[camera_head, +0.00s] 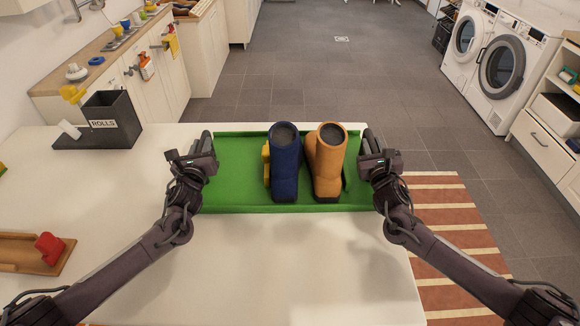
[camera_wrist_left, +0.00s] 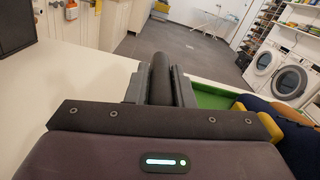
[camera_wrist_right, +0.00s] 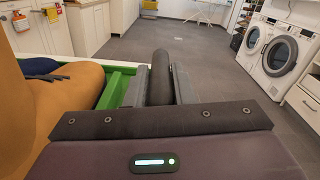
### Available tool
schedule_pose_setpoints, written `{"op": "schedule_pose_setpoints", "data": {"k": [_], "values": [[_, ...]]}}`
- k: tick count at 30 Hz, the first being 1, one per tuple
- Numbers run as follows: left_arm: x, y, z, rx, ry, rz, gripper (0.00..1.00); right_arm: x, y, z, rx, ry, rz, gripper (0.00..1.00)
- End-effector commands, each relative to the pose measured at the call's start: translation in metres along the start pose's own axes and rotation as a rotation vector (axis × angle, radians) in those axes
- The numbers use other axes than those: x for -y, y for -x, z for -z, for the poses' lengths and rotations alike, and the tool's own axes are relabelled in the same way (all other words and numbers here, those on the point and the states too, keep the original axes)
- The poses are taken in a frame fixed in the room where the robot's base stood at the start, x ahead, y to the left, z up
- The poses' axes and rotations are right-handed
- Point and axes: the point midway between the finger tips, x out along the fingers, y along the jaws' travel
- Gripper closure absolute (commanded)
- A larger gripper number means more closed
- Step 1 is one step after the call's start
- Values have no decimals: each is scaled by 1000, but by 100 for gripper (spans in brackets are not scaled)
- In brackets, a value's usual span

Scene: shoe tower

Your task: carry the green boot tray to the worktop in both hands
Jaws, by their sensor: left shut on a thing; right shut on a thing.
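The green boot tray (camera_head: 234,172) lies level at the middle of the head view, over the far right part of the white worktop (camera_head: 290,265). A navy boot (camera_head: 285,165) and an orange boot (camera_head: 327,165) stand upright in it, side by side. A yellow thing (camera_head: 266,163) shows partly behind the navy boot. My left gripper (camera_head: 205,148) is shut on the tray's left end, around a dark bar-like handle (camera_wrist_left: 161,75). My right gripper (camera_head: 371,148) is shut on a like handle (camera_wrist_right: 161,75) at the right end. I cannot tell whether the tray touches the worktop.
A dark box marked ROLLS (camera_head: 108,118) stands at the worktop's back left. A wooden tray (camera_head: 22,252) with a red thing (camera_head: 49,248) lies at front left. The worktop's front middle is clear. A striped rug (camera_head: 450,235) lies on the floor at right; washing machines (camera_head: 503,68) stand beyond.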

Motion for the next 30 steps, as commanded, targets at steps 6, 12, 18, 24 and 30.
{"op": "schedule_pose_setpoints", "data": {"k": [6, 12, 18, 24, 30], "values": [[0, -1, -5, 9, 7, -3, 100, 1, -1, -5, 10, 2, 0, 100], [0, -1, -10, 8, 6, -4, 100, 2, -1, -9, 10, 2, 0, 100], [2, -2, -21, 9, 6, -4, 100, 4, -1, -21, 10, 1, -1, 100], [3, -2, -26, 10, 6, -4, 100, 4, -1, -26, 11, 1, -1, 100], [3, -2, -26, 11, 6, -4, 100, 4, -1, -24, 10, 1, -1, 100]]}}
